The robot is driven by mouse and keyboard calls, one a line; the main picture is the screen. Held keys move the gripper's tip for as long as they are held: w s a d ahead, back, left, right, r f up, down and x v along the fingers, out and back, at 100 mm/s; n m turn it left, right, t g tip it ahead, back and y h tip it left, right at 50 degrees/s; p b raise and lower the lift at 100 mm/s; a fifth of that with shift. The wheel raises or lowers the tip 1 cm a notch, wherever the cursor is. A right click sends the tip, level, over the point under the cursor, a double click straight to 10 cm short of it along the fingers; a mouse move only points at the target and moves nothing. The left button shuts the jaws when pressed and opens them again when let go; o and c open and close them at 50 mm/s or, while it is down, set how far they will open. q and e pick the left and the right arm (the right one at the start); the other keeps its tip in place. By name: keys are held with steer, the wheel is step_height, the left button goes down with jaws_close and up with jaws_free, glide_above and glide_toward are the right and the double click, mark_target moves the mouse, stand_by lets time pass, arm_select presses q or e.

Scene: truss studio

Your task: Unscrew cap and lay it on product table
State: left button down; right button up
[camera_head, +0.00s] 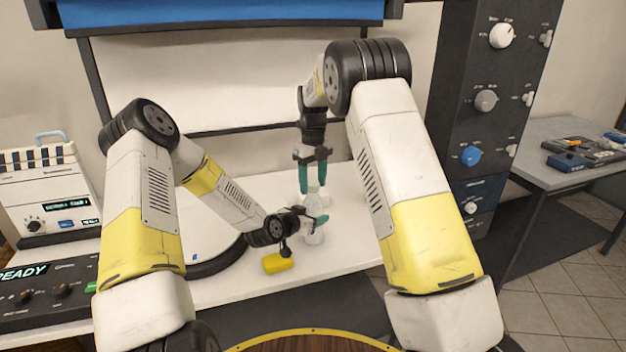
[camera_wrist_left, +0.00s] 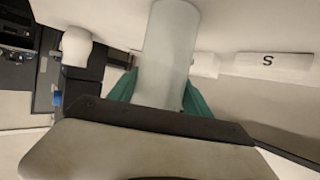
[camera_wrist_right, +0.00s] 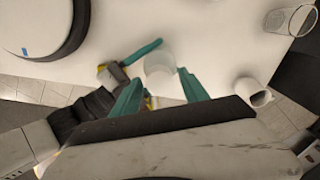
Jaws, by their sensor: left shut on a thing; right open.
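A pale translucent bottle (camera_head: 314,236) stands upright at the front right of the white table (camera_head: 345,255). It also shows in the left wrist view (camera_wrist_left: 168,50). My left gripper (camera_head: 316,222) is shut on the bottle from the side. My right gripper (camera_head: 314,192) points down above it with green fingers open. In the right wrist view the bottle's round pale top (camera_wrist_right: 160,66) lies between and beyond the fingertips, with a gap on each side. I cannot clearly tell the cap from the bottle's top.
A yellow block (camera_head: 277,263) lies near the table's front edge. A black-rimmed round platform (camera_head: 203,268) is to the left. In the right wrist view, a white cup (camera_wrist_right: 247,89) and a clear glass (camera_wrist_right: 290,19) stand to the right. A dark control column (camera_head: 485,100) rises at right.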

jaws_close()
steer(key=n, duration=2.9)
steer(key=shift+r, duration=0.1)
steer(key=n, duration=2.5)
steer(key=shift+r, duration=0.1)
steer(key=shift+r, duration=0.15)
